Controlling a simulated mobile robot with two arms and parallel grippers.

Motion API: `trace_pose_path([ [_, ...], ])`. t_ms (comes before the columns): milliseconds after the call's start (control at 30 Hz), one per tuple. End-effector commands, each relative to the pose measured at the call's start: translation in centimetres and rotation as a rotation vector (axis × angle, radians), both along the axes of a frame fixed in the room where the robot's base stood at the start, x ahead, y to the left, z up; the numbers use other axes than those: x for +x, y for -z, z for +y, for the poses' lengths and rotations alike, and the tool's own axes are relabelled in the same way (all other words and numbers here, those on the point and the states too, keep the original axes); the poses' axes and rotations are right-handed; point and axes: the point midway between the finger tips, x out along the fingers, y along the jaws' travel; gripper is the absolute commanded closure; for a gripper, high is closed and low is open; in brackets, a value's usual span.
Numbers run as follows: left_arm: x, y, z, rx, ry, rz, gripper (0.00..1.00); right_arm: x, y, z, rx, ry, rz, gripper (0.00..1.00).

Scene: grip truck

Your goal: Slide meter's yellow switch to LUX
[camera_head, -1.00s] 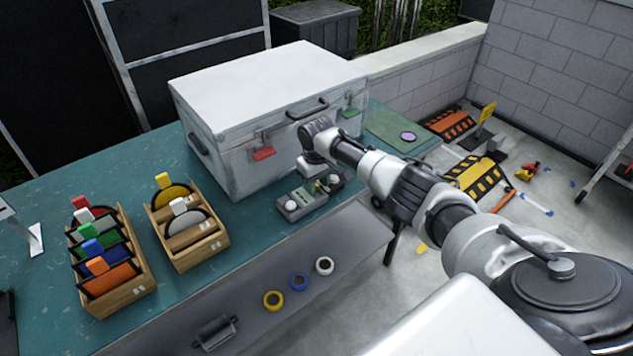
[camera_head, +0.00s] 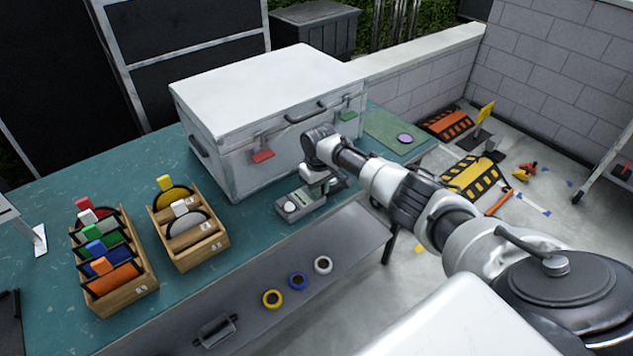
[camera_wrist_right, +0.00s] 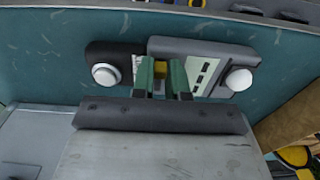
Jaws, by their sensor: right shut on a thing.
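The meter (camera_head: 292,209) is a grey box with a dark section and white round knobs, lying on the teal table in front of the silver case. In the right wrist view the meter (camera_wrist_right: 215,48) lies across the top, with a pale label (camera_wrist_right: 200,74) bearing dark marks. My right gripper (camera_head: 323,190) is down at the meter. Its green fingers (camera_wrist_right: 161,80) are shut on the yellow switch (camera_wrist_right: 160,68), of which only a small part shows between them. The lettering is too small to read. My left gripper is not in view.
A silver case (camera_head: 228,135) with red and green latches stands close behind the meter. Two wooden racks (camera_head: 213,248) with coloured tabs stand to the left. Several tape rolls (camera_head: 298,281) lie on the grey shelf below. A green mat (camera_head: 385,128) lies at the right.

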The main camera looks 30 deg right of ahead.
Motion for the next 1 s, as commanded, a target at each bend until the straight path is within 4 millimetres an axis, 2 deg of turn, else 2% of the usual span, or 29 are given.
trace_pose_path([
  [33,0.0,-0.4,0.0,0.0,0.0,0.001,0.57,-0.2,-0.1,0.0,0.001,-0.001,0.002,1.0],
  [267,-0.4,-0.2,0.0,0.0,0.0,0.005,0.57,-0.1,0.0,0.0,0.0,-0.001,0.0,1.0],
  [300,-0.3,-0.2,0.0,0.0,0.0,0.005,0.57,-0.1,0.0,0.0,0.0,-0.001,-0.001,0.81],
  [433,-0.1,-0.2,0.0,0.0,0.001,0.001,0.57,-0.1,0.0,0.0,0.0,0.0,0.0,0.61],
  [467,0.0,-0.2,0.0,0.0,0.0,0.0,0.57,-0.1,0.0,0.0,0.0,0.0,0.0,0.6],
  [767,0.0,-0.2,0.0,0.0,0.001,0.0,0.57,-0.1,-0.2,0.0,0.0,0.0,-0.001,0.6],
  [867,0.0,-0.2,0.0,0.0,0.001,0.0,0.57,-0.1,-1.2,0.0,0.0,-0.001,-0.002,0.6],
  [1000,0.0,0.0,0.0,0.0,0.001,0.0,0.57,-0.1,-3.7,-0.1,-0.001,-0.001,-0.005,0.6],
])
